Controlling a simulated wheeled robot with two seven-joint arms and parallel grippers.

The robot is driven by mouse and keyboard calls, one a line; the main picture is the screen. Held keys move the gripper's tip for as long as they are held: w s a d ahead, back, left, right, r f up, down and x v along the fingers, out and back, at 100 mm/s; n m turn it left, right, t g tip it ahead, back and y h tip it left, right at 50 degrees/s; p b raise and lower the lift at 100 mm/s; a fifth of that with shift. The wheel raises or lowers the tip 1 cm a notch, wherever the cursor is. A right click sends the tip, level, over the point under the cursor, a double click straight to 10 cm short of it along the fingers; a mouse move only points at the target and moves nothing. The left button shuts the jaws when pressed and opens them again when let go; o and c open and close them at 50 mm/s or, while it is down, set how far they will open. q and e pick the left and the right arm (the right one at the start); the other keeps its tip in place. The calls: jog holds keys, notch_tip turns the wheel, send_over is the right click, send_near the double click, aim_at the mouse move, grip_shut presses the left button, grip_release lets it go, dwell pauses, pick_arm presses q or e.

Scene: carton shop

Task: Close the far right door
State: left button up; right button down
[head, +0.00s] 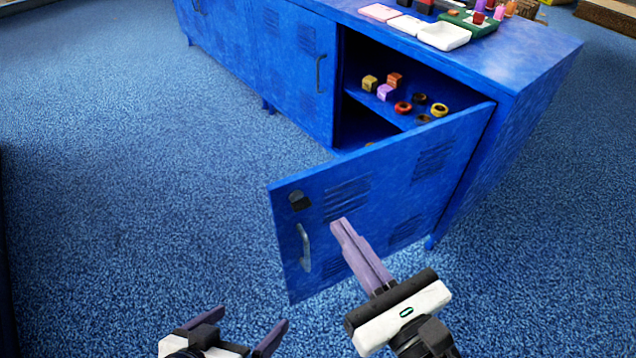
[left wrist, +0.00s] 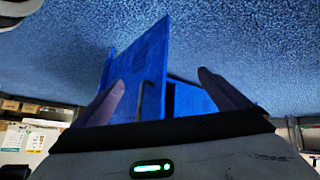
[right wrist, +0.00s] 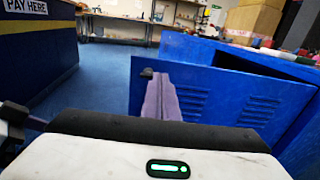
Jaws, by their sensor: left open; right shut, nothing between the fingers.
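The far right door (head: 385,200) of the blue locker cabinet stands open, swung out toward me on its right-hand hinge. It has vent slots, a dark lock and a grey handle (head: 304,247) near its free edge. My right gripper (head: 338,224) is shut and empty, its fingertips in front of the door's outer face, right of the handle; I cannot tell if they touch. The door also shows in the right wrist view (right wrist: 230,105). My left gripper (head: 232,335) is open and empty, low and left of the door; its view shows the door (left wrist: 152,70) between its fingers.
The open compartment holds small blocks (head: 385,92) and rings (head: 403,107) on a shelf (head: 372,104). Trays (head: 444,36) and small items stand on the cabinet top. A closed door (head: 290,60) is to the left. Blue carpet (head: 130,200) at left is clear.

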aim_at(308, 179)
jog(key=p+x, duration=0.1)
jog(key=x, duration=0.8)
jog(key=shift+w, duration=0.2)
